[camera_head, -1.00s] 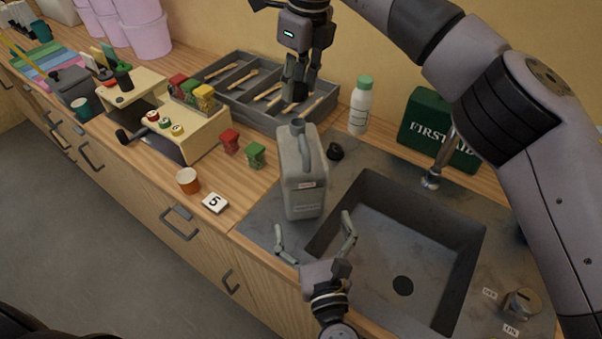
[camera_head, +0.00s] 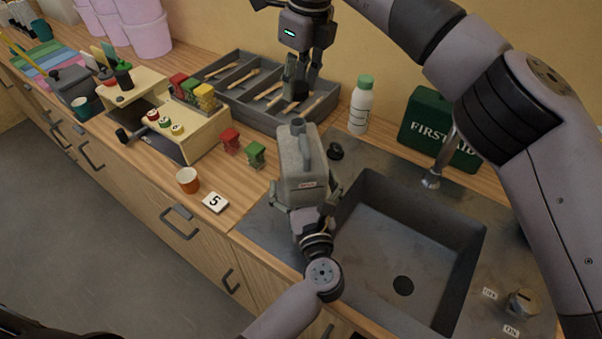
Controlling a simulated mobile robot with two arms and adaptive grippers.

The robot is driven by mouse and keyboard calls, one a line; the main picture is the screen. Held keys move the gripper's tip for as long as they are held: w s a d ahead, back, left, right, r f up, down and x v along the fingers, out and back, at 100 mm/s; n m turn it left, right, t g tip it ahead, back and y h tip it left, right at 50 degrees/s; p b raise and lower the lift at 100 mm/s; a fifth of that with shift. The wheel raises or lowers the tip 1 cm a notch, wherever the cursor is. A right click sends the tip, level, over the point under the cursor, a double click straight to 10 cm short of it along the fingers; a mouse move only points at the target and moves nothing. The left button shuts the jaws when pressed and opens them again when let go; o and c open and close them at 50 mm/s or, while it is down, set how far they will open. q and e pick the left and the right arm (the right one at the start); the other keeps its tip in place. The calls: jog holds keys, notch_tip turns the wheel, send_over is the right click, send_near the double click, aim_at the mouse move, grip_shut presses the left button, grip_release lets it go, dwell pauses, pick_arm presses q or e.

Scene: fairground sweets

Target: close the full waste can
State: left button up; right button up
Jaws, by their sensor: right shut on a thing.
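The grey waste can (camera_head: 303,170), with a label on its front, stands upright on the dark counter left of the sink. Its neck (camera_head: 298,124) points up; I cannot tell if it is capped. My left gripper (camera_head: 304,198) reaches in from below, with its fingers on either side of the can's lower part; I cannot tell whether they press on it. My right gripper (camera_head: 298,92) hangs fingers down above and behind the can, before the utensil tray. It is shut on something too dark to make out. A small black cap-like piece (camera_head: 336,151) lies right of the can.
The sink (camera_head: 440,225) lies to the right, with a tap (camera_head: 432,180). Behind are a white bottle (camera_head: 360,108), a green first-aid box (camera_head: 430,125) and a utensil tray (camera_head: 240,100). An orange cup (camera_head: 187,181) and number card (camera_head: 215,203) stand left.

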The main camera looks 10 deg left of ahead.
aim_at(297, 121)
pick_arm(q)
jog(key=shift+c, duration=0.3)
jog(key=c, duration=1.6)
pick_arm(e)
jog(key=shift+f, duration=2.5)
pick_arm(q)
jog(key=shift+r, duration=0.1)
jog(key=shift+c, duration=0.3)
pick_arm(e)
jog(key=shift+f, duration=0.85)
jog(key=shift+f, duration=0.6)
